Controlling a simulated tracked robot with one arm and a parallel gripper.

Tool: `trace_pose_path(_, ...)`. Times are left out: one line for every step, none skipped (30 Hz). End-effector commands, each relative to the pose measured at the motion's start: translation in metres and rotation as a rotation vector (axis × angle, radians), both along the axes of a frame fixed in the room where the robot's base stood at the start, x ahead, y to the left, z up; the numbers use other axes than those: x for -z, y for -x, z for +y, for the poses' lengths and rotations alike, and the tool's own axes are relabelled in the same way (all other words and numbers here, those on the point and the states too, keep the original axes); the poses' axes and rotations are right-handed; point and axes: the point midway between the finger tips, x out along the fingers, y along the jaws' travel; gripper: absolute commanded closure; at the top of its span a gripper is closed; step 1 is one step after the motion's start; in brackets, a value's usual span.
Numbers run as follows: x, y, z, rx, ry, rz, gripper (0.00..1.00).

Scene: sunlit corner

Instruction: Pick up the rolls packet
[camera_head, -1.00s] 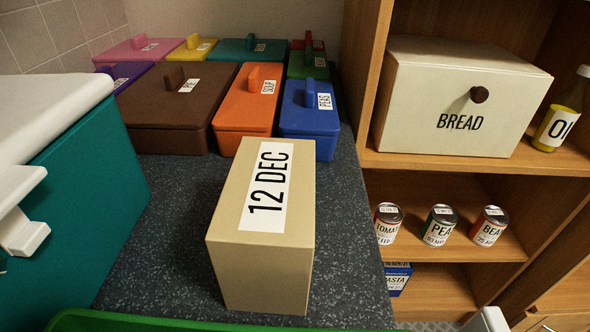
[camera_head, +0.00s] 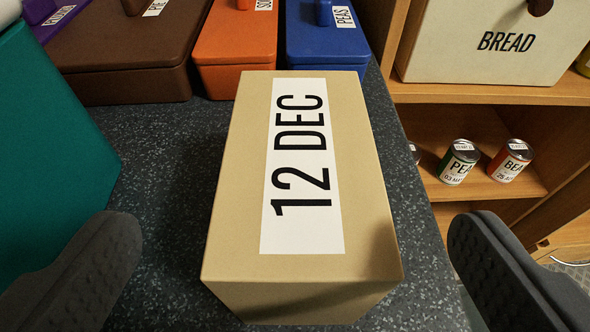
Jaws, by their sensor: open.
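A tan box (camera_head: 303,195) with a white "12 DEC" label stands on the dark speckled countertop (camera_head: 165,155) in the middle of the head view. No word "rolls" shows on its visible faces, so I cannot confirm that it is the rolls packet. My gripper (camera_head: 295,230) is open, with one dark finger in view to the left of the box and one to the right. Both fingers appear apart from the box, with a gap on each side. The box's lower sides are mostly hidden from this angle.
Brown (camera_head: 125,55), orange (camera_head: 236,50) and blue (camera_head: 327,40) lidded boxes stand close behind the tan box. A teal block (camera_head: 50,160) is at the left. At the right, a wooden shelf (camera_head: 420,120) holds a white bread box (camera_head: 480,50) and cans (camera_head: 460,162).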

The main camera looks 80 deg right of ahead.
Motion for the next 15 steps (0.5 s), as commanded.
trace_pose_path(0.002,-0.001,-0.003,0.001,0.000,0.001,0.06)
trace_pose_path(0.002,-0.001,-0.004,0.000,0.001,0.002,0.06)
trace_pose_path(0.003,-0.002,-0.005,0.000,0.001,0.002,0.06)
trace_pose_path(0.004,-0.002,-0.006,0.000,0.002,0.002,0.06)
trace_pose_path(0.004,-0.002,-0.007,0.000,0.002,0.002,0.06)
trace_pose_path(0.004,-0.002,-0.007,0.000,0.002,0.002,0.06)
trace_pose_path(0.004,-0.002,-0.008,0.000,0.002,0.002,0.06)
trace_pose_path(0.005,-0.002,-0.009,0.001,0.001,0.003,0.06)
trace_pose_path(0.005,-0.002,-0.010,0.002,0.001,0.004,0.06)
trace_pose_path(0.006,-0.003,-0.012,0.003,0.001,0.004,0.06)
trace_pose_path(0.006,-0.003,-0.014,0.003,0.001,0.004,0.06)
trace_pose_path(0.007,-0.004,-0.016,0.003,0.001,0.005,0.06)
trace_pose_path(0.008,-0.004,-0.019,0.003,0.001,0.003,0.06)
trace_pose_path(0.008,-0.005,-0.021,0.003,0.001,0.002,0.06)
trace_pose_path(0.009,-0.006,-0.023,0.001,0.000,0.002,0.06)
